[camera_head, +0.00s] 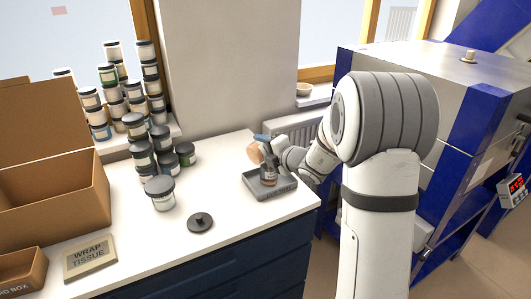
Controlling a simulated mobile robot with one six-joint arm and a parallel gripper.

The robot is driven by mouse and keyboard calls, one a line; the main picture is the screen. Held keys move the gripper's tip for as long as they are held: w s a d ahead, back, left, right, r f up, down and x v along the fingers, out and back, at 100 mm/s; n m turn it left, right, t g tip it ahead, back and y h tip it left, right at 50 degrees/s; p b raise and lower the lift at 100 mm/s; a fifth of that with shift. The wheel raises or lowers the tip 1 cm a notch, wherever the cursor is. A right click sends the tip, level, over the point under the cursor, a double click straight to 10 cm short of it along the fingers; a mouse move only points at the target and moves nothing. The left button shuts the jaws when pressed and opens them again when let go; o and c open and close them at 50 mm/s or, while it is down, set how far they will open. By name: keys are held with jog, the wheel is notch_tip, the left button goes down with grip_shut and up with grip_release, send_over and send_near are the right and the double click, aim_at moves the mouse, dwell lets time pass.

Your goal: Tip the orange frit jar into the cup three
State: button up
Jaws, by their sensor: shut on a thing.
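My gripper (263,146) is at the back right of the white worktop, at the end of my arm. It is shut on a small orange-peach jar (253,154), which looks tilted with its end toward the left. The jar's contents and mouth cannot be made out. Below and right of it, a small brownish vessel with a pale label (269,174) stands upright in a grey tray (272,193). I cannot read a number on it, so I cannot tell whether it is cup three.
A dark round lid (200,223) lies in front left of the tray. A pale jar with a grey lid (160,195) and several stacked jars (143,157) stand left. A cardboard box (45,215) and wrap tissue pack (90,258) lie farther left. A blue-and-grey kiln (420,75) stands right.

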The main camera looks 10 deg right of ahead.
jog(key=shift+w+d+f+m+g+y+p, duration=0.15)
jog(key=shift+m+p, duration=0.3)
jog(key=shift+p, duration=0.9)
jog(key=shift+s+d+r+m+g+y+p, duration=0.15)
jog(key=shift+m+p, duration=0.3)
jog(key=shift+p, duration=0.85)
dwell(2.7)
jog(key=shift+f, duration=0.2)
